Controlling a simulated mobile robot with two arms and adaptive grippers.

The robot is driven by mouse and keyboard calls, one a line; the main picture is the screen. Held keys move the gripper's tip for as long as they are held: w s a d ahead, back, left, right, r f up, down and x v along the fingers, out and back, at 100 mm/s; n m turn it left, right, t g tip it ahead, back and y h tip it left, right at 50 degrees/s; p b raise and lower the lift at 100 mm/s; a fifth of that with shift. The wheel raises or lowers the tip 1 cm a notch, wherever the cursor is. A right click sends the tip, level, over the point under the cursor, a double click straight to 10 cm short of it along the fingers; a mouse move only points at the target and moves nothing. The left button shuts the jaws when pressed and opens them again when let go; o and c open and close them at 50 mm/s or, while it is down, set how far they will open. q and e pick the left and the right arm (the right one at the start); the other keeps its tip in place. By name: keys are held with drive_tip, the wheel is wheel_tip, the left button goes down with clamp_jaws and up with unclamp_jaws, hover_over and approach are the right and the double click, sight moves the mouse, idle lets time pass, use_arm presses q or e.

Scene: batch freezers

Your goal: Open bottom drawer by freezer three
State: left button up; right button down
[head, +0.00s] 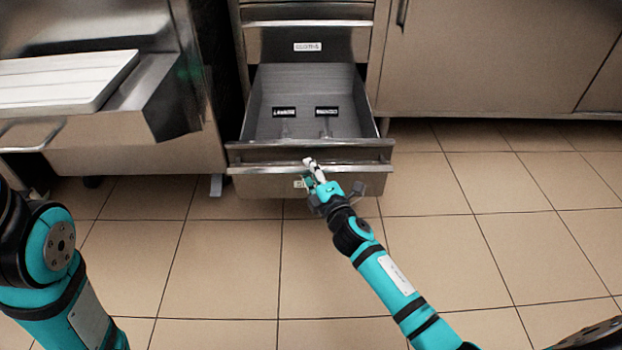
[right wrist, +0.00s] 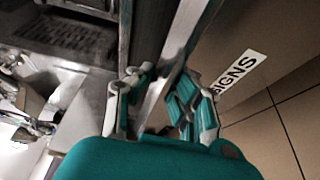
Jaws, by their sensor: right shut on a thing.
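The bottom drawer (head: 300,95) stands pulled out from the steel cabinet, with its inside showing in the head view. Two small dark labelled items (head: 284,112) (head: 327,111) are inside it. Its bar handle (head: 255,170) runs across the front. My right gripper (head: 313,168) is at the middle of the bar, shut on it. In the right wrist view the fingers (right wrist: 158,100) are around the bar (right wrist: 180,50), beside a label reading "SIGNS" (right wrist: 238,76) on the drawer front. My left arm shows at the left edge of the head view, but its gripper is out of view.
A closed drawer (head: 340,45) with a label is above the open one. A steel machine (head: 140,155) with a white ridged tray (head: 65,80) stands at the left. Closed cabinet doors (head: 490,60) are at the right. The tiled floor (head: 500,230) in front is clear.

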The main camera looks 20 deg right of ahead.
drive_tip(key=shift+w+d, duration=0.25)
drive_tip(key=shift+w, duration=0.65)
drive_tip(key=c, duration=1.2)
unclamp_jaws()
drive_tip(key=shift+s, duration=0.1)
drive_tip(key=s+d, duration=0.1)
drive_tip(key=s, duration=1)
drive_tip(key=shift+s+d, duration=0.2)
drive_tip(key=shift+s, duration=0.2)
drive_tip(key=shift+a+r, duration=0.1)
